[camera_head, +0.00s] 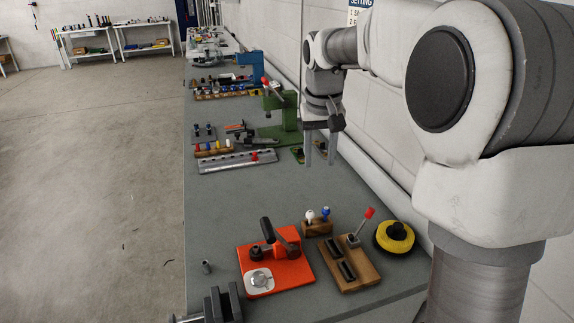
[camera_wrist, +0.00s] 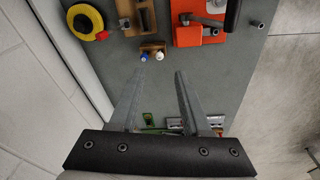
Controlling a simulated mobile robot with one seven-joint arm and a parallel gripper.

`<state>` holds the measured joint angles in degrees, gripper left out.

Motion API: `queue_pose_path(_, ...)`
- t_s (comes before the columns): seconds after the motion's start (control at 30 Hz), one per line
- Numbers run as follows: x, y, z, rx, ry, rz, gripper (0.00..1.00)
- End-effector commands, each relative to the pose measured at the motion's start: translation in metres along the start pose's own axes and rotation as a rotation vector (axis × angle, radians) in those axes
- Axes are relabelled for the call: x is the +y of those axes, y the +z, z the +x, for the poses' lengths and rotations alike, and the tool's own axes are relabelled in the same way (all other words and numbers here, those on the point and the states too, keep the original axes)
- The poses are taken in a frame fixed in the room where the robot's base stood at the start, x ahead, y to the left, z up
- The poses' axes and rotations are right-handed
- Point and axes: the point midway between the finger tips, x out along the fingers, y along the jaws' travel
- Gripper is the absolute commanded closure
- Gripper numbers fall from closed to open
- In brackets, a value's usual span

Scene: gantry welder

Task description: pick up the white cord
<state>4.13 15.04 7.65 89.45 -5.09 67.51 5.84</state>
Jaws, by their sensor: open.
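Nothing in view is plainly a white cord. A small white-topped piece (camera_head: 309,215) stands upright beside a blue-topped piece (camera_head: 326,213) in a small wooden block (camera_head: 317,229). In the wrist view the white piece (camera_wrist: 160,57) and blue piece (camera_wrist: 144,57) show just beyond the fingertips. My gripper (camera_head: 320,162) is open and empty, pointing down above the grey bench, farther back than the wooden block. In the wrist view, nothing is between the fingers of my gripper (camera_wrist: 162,65).
An orange base (camera_head: 290,272) with a black-handled clamp, a wooden board (camera_head: 357,277) with a red-tipped lever, and a yellow round thing (camera_head: 382,238) surround the block. A green press (camera_head: 283,112) and several racks stand farther back. The wall borders the bench's right side.

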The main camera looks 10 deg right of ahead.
Motion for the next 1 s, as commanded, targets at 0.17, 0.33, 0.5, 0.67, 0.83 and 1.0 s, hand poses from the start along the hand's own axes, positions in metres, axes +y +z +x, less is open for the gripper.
queue_pose_path(0.17,-0.002,-0.04,0.037,-0.062,-0.013,0.013,0.53)
queue_pose_path(0.33,-0.001,-0.065,0.071,-0.11,-0.024,0.031,0.53)
queue_pose_path(0.5,0.0,-0.079,0.093,-0.138,-0.031,0.042,0.53)
queue_pose_path(0.67,0.0,-0.081,0.106,-0.148,-0.033,0.046,0.53)
queue_pose_path(0.83,-0.001,-0.076,0.136,-0.153,-0.034,0.047,0.53)
queue_pose_path(1.0,-0.003,-0.07,0.173,-0.152,-0.034,0.046,0.53)
